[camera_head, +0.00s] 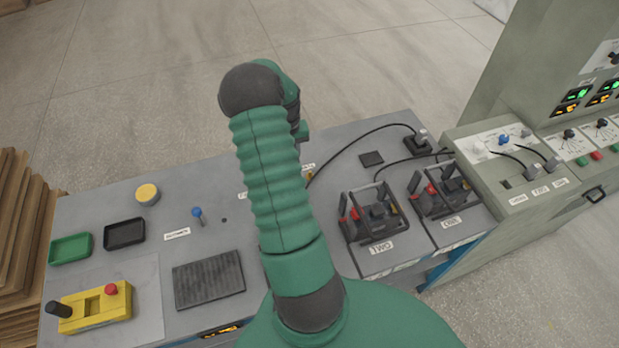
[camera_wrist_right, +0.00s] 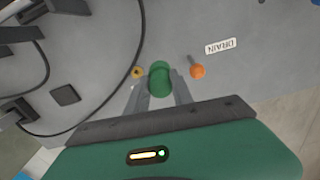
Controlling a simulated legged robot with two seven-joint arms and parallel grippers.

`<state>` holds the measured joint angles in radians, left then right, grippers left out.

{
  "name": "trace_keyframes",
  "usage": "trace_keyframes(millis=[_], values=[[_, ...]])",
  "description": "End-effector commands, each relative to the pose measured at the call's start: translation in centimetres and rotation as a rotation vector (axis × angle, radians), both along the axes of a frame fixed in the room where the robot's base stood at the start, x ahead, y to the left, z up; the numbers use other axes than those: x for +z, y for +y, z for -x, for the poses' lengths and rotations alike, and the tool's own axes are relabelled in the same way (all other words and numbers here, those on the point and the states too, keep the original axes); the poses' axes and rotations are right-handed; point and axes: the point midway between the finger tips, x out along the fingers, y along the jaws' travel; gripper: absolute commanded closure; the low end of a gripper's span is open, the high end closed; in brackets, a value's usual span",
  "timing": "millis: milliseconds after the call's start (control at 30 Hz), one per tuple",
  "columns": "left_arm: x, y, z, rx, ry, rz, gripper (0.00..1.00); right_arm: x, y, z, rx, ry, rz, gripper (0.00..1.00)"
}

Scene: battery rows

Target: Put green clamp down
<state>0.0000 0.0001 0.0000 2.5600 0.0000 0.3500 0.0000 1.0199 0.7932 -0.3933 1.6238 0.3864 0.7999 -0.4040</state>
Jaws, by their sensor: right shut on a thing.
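The green clamp (camera_wrist_right: 159,78) shows in the right wrist view as a rounded green piece at the fingertips. My right gripper (camera_wrist_right: 160,88) is shut on it, with one grey finger on each side. The grey bench top is behind the clamp; I cannot tell whether the clamp touches it. In the head view my green arm covers the middle of the bench and hides the clamp and the right gripper's fingers. My left gripper is in neither view.
An orange knob (camera_wrist_right: 197,71) and a small yellow-orange ring (camera_wrist_right: 137,72) flank the clamp, near a DRAIN label (camera_wrist_right: 221,46). In the head view, a green tray (camera_head: 70,248), black tray (camera_head: 124,233) and yellow control box (camera_head: 95,307) are left; caged units (camera_head: 370,215) and cables are right.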

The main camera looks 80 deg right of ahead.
Motion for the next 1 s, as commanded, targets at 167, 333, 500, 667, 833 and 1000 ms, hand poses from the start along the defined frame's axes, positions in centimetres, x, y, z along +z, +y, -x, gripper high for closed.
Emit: trace_keyframes(millis=[167,333,500,667,833,1000], values=[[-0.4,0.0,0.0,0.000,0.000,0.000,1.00,0.7,-3.7,4.3,-0.363,0.001,0.002,1.00],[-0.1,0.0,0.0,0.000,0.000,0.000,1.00,0.0,-4.5,5.4,-0.470,0.001,-0.003,1.00],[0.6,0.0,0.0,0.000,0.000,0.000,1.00,-3.8,-4.5,5.4,-0.470,0.002,-0.005,1.00],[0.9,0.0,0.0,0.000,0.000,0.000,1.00,-6.0,-4.6,5.4,-0.468,0.001,-0.002,1.00],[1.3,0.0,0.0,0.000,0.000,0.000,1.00,-8.8,-4.5,5.4,-0.466,0.001,-0.002,1.00],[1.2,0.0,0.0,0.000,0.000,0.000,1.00,-9.0,-4.6,5.3,-0.466,-0.001,-0.001,1.00]])
